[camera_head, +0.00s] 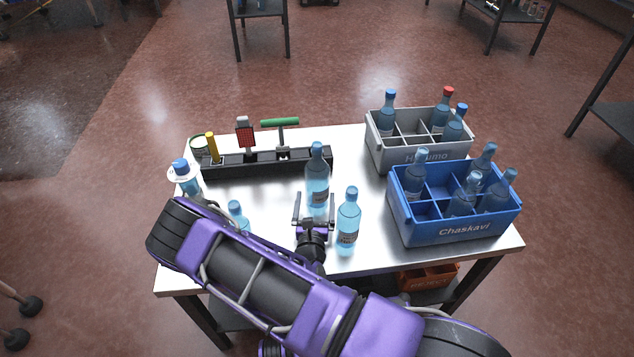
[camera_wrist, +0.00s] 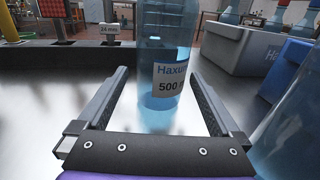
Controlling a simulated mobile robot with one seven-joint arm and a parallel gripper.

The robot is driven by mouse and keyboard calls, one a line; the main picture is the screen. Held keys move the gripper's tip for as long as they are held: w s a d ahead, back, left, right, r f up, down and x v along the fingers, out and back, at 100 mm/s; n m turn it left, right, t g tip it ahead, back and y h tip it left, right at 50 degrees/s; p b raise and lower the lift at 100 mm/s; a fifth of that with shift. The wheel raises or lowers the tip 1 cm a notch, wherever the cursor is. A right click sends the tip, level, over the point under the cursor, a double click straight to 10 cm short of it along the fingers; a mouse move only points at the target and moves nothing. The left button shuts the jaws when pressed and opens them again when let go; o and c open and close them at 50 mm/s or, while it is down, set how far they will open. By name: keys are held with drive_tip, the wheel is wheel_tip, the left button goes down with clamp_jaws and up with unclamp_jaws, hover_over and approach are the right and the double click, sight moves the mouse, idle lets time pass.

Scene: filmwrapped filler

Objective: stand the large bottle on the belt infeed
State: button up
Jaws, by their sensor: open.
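A tall clear blue bottle (camera_head: 317,185) with a blue cap stands upright on the steel table. In the wrist view this bottle (camera_wrist: 165,50) fills the middle and carries a label reading Haxu... and 500. My gripper (camera_head: 314,198) is open, with a finger toward each side of the bottle and a gap on both sides. A second bottle (camera_head: 348,225) stands close to the right of my gripper; part of it shows at the right edge of the wrist view (camera_wrist: 292,125). A small bottle (camera_head: 238,213) is partly hidden behind my arm. I cannot make out a belt infeed.
A grey crate (camera_head: 405,157) and a blue crate (camera_head: 440,236) with bottles stand on the right. A black rack (camera_head: 235,165) with tools lies behind the bottle. A white-collared bottle (camera_head: 183,176) stands at left. Some table is clear left of the bottle.

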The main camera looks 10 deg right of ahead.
drive_tip(key=w, duration=0.2)
drive_tip(key=w+d, duration=0.1)
drive_tip(key=w, duration=0.1)
drive_tip(key=shift+r+b, duration=0.1)
drive_tip(key=shift+b, duration=0.2)
drive_tip(key=shift+s, duration=0.1)
drive_tip(key=shift+c, duration=0.3)
drive_tip(key=c, duration=1.2)
